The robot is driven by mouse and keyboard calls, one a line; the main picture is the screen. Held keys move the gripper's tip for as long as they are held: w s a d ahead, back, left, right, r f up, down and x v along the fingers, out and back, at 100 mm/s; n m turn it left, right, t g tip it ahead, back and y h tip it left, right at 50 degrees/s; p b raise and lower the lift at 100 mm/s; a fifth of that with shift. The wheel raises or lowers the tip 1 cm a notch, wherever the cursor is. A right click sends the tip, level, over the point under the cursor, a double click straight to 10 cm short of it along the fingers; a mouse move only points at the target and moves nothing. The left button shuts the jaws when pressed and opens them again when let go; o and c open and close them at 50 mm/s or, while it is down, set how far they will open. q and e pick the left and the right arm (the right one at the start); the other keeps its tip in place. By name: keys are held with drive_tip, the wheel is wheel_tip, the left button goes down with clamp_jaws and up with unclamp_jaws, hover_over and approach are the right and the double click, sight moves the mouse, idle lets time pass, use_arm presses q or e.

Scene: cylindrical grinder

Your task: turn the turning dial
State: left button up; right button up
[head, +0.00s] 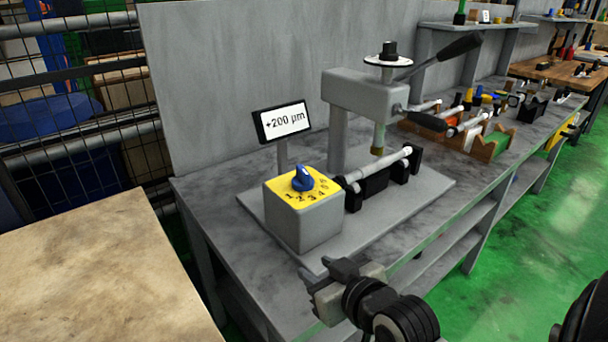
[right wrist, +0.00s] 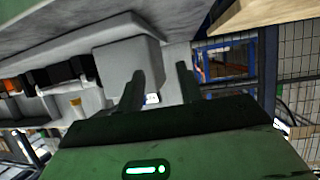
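The turning dial is a blue knob (head: 302,178) on the yellow top (head: 322,193) of a grey box (head: 303,225). The yellow top carries a row of numbers, and the knob's pointer mark is too small to read surely. A sign (head: 284,122) behind it reads "+200 µm". My right gripper (head: 318,272) is in front of and below the box, near the bench's front edge, apart from the dial. In the right wrist view its two fingers (right wrist: 160,72) stand apart with nothing between them, and the grey box (right wrist: 128,68) shows beyond them. My left gripper is not in view.
Right of the box, the grinder (head: 365,92) with its black lever (head: 452,56) and a rod (head: 378,168) in black holders share the base plate. Several parts stand farther along the bench. A brown tabletop (head: 90,275) lies at left. The space above the dial is clear.

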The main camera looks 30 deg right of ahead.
sight(307, 180)
drive_tip(key=w+d+r+m+t+h, duration=0.2)
drive_tip(key=w+d+r+t+h, duration=0.15)
drive_tip(key=d+r, duration=0.3)
drive_tip(key=shift+t+y, duration=0.35)
drive_tip(key=shift+t, duration=0.1)
drive_tip(key=w, duration=0.4)
drive_tip(key=w+d+p, duration=0.1)
drive_tip(key=w, duration=0.9)
drive_tip(key=shift+d+r, duration=0.35)
drive_tip(key=shift+r, duration=0.05)
clamp_jaws()
